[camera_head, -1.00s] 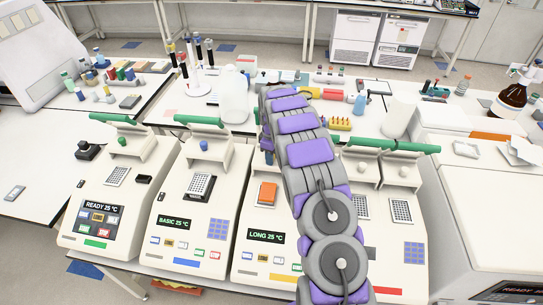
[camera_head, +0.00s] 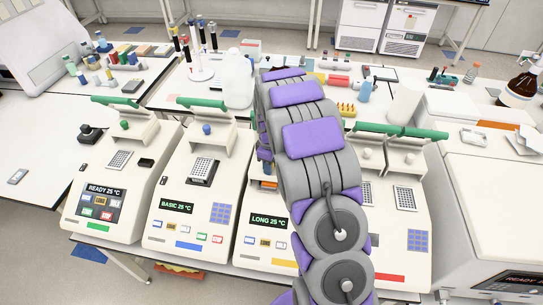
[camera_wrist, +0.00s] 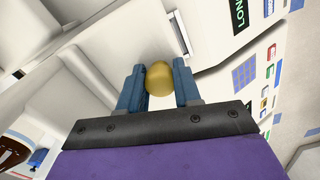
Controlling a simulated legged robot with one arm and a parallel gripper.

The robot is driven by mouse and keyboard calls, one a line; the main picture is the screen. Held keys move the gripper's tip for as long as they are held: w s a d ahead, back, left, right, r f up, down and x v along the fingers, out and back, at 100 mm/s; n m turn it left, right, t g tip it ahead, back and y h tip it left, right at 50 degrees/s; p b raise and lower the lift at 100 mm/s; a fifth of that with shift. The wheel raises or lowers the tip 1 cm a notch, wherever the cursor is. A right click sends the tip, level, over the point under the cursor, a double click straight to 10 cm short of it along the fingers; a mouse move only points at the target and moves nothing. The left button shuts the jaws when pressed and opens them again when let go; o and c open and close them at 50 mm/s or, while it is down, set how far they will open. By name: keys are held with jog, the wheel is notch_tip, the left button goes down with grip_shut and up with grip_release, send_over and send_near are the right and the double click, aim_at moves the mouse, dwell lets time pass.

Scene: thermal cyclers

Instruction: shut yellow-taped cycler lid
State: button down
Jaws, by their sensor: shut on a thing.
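The yellow-taped cycler (camera_head: 265,242) is the third from the left, with a "LONG 25 °C" display and a yellow strip (camera_head: 283,263) at its front. My arm hides most of its lid area in the head view. In the wrist view my gripper (camera_wrist: 159,70) has its blue fingers shut on a round gold-yellow knob (camera_wrist: 159,79), one finger on each side. Part of the cycler's display (camera_wrist: 238,12) shows at the upper right there. The gripper is hidden behind my arm in the head view. The lid's exact angle cannot be told.
Green-striped (camera_head: 85,205) and blue-striped (camera_head: 180,228) cyclers stand to the left with raised lids. A red-striped cycler (camera_head: 408,260) stands close on the right, lid parts raised. A white jug (camera_head: 238,80) and bench clutter lie behind. A large white machine (camera_head: 490,210) is at far right.

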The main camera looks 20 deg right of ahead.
jog(key=s+a, duration=0.1)
jog(key=s, duration=0.1)
jog(key=shift+s+a, duration=0.4)
jog(key=c, duration=1.2)
grip_release()
jog(key=o, duration=0.4)
jog(key=shift+s+a, duration=0.1)
jog(key=shift+s, duration=0.1)
jog(key=shift+w, duration=0.1)
notch_tip(320, 180, up, 17)
jog(key=shift+r, duration=0.15)
